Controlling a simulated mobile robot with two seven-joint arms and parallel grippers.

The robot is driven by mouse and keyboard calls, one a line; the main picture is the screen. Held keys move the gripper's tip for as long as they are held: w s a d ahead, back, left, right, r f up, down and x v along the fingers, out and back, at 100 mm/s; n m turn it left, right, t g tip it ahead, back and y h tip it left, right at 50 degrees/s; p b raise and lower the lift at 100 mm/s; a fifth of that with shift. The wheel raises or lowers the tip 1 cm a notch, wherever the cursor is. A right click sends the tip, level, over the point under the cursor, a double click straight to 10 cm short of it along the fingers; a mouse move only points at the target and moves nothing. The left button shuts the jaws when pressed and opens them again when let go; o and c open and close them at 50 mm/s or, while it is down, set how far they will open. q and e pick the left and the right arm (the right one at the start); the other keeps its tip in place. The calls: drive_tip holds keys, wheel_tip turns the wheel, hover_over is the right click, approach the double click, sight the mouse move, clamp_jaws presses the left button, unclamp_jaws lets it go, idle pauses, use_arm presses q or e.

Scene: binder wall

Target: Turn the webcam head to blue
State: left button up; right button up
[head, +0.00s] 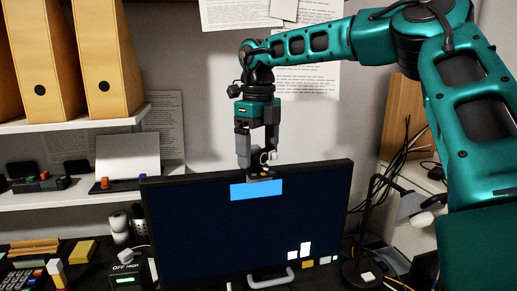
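The webcam (262,175) sits on the top edge of the monitor (190,235), a small dark base with orange marks. A light, rounded part (268,157) above it may be its head. A bright blue rectangle (256,191) shows on the screen just below. My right gripper (257,152) points down over the webcam, its fingers apart on either side of it. The fingertips partly hide the webcam, and I cannot tell whether they grip it or which way the head faces. My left gripper is not in view.
Yellow binders (107,60) stand on a shelf at the upper left. A lower shelf (60,197) holds small items. A desk lamp (413,206) and loose cables (405,150) are right of the monitor. An "OFF HIGH" box (125,272) stands at the front left.

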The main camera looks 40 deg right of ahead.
sight(258, 151)
drive_tip(key=shift+o, duration=1)
wheel_tip(258, 151, up, 13)
idle(0.3)
